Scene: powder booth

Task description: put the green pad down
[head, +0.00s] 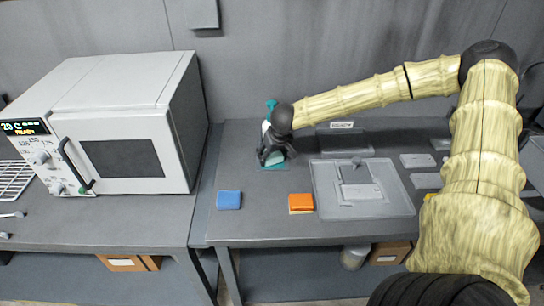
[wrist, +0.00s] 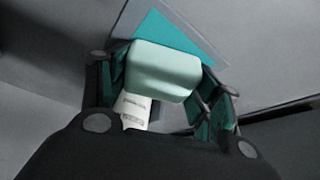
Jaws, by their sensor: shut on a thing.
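The green pad (wrist: 165,70) is a pale green block with rounded edges. In the wrist view it sits between the fingers of my gripper (wrist: 165,88), which is shut on it. In the head view my gripper (head: 272,152) is low over the back left of the right-hand bench, and its dark fingers hide the pad. A flat teal patch (wrist: 180,35) shows beyond the pad; it also shows under the fingers in the head view (head: 272,166). I cannot tell whether the pad touches what is below it.
A blue pad (head: 228,200) and an orange pad (head: 301,203) lie near the bench's front edge. A grey tray (head: 400,205) is to the right. A teal-topped item (head: 271,104) shows behind my gripper. A white oven (head: 120,125) stands left. Bench between the pads is clear.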

